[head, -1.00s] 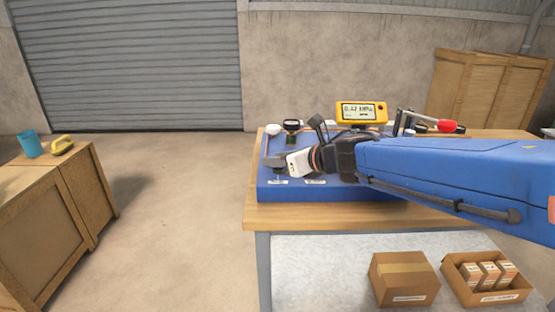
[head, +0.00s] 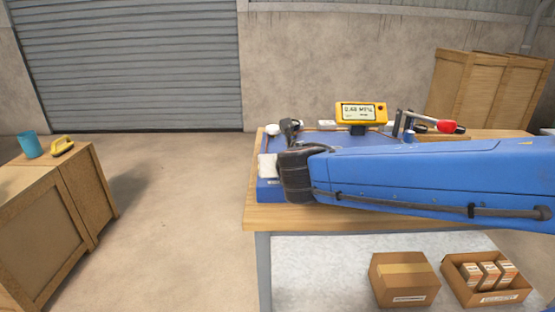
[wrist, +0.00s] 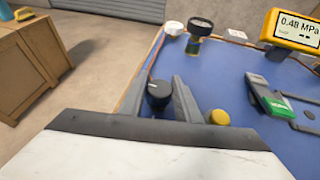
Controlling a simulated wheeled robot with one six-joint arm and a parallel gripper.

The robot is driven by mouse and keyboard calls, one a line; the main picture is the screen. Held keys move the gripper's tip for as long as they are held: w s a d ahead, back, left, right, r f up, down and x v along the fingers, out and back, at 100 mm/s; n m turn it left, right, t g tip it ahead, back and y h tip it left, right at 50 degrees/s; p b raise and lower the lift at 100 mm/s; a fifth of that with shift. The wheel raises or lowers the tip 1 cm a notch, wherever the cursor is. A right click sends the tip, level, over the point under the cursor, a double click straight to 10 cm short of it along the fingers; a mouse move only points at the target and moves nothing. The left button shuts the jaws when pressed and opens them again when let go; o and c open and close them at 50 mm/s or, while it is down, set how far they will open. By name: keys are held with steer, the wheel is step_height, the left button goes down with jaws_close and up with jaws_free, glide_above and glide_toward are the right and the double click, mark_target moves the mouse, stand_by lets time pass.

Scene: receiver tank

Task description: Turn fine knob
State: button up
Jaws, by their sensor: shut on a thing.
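A round black knob (wrist: 158,93) with a pale pointer mark stands on the blue panel (wrist: 225,75) in the wrist view. My gripper (wrist: 160,82) is shut on this knob, with one grey finger on either side of it. No label on it can be read, so its name is not visible. A yellow gauge (wrist: 290,30) reads 0.48 MPa in the wrist view and also shows in the head view (head: 360,113). In the head view my gripper's white body (head: 267,166) is over the panel's left end; the fingers and knob are hidden.
A yellow-capped part (wrist: 218,117) stands close right of my fingers. A dark round fitting (wrist: 201,26) and a white knob (wrist: 173,28) stand beyond. A red-handled lever (head: 447,127) is at the bench's right.

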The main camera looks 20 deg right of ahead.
steer(key=m+h, duration=0.2)
steer(key=m+g+h, duration=0.1)
steer(key=m+h, duration=0.1)
steer(key=shift+f+g+h, duration=0.1)
steer(key=shift+g+h, duration=0.2)
steer(key=shift+h, duration=0.1)
steer(key=m+g+h, duration=0.3)
steer(key=m+h, duration=0.1)
steer(key=m, duration=0.1)
steer(key=shift+g, duration=0.3)
steer(key=m+g+h, duration=0.2)
steer(key=m+g, duration=0.2)
steer(key=shift+s+m+g+h, duration=0.1)
steer(key=shift+m+g+h, duration=0.2)
steer(key=shift+h, duration=0.1)
steer(key=m+g, duration=0.4)
steer(key=g, duration=0.1)
steer(key=shift+m, duration=0.3)
steer(key=shift+s+g, duration=0.1)
steer(key=shift+g, duration=0.4)
steer(key=o, duration=1)
